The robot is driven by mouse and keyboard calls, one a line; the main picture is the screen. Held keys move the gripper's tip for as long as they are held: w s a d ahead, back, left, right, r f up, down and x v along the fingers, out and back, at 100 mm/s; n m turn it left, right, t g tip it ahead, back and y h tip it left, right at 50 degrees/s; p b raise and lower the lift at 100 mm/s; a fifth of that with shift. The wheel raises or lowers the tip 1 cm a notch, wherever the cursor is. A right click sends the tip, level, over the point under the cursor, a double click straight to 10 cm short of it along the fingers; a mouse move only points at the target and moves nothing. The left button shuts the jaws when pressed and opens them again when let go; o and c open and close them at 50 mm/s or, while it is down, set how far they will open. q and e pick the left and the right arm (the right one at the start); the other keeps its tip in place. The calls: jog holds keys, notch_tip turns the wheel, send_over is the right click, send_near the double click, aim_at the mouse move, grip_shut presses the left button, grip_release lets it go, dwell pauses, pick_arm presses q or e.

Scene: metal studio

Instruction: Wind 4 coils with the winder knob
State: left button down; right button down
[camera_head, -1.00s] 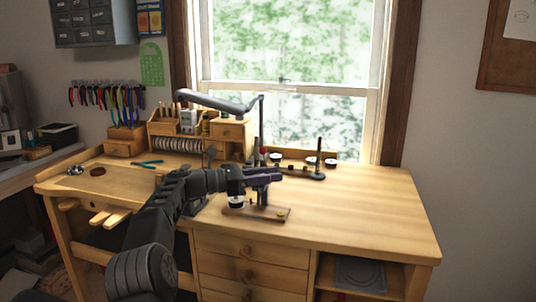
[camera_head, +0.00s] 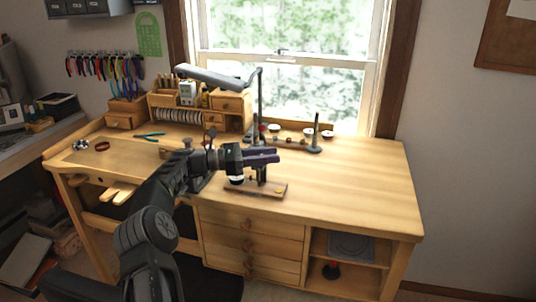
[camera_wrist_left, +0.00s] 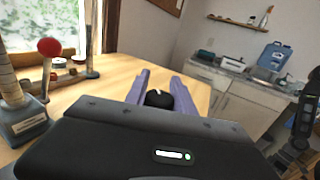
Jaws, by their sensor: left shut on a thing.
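My left gripper (camera_head: 268,156) reaches in over the workbench from the left. In the left wrist view its purple fingers (camera_wrist_left: 158,90) are shut on a dark round knob (camera_wrist_left: 159,98) with a small white mark. In the head view the winder (camera_head: 256,187), with a wooden base and a dark upright, stands on the bench beneath the gripper. The fingers hide the knob there, and I cannot make out any wound coils.
The workbench (camera_head: 360,185) is clear to the right of the winder. Behind the gripper stand a dark post (camera_head: 316,132), spools and a desk lamp (camera_head: 215,77). A red ball-topped tool (camera_wrist_left: 49,47) is close by in the left wrist view. Pliers (camera_head: 150,135) lie at left.

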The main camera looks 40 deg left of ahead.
pick_arm(q)
jog(key=c, duration=1.3)
grip_release()
jog(key=shift+w+d+f, duration=0.1)
jog(key=shift+d+f, duration=0.1)
jog(key=shift+f, duration=0.05)
jog(key=shift+o, duration=1.2)
jog(key=shift+r, duration=0.1)
jog(key=shift+a, duration=0.1)
jog(key=shift+a, duration=0.1)
jog(key=shift+v, duration=1.5)
jog(key=shift+p+v, duration=0.35)
jog(key=shift+v, duration=0.6)
jog(key=shift+p+v, duration=0.8)
jog(key=shift+v, duration=0.65)
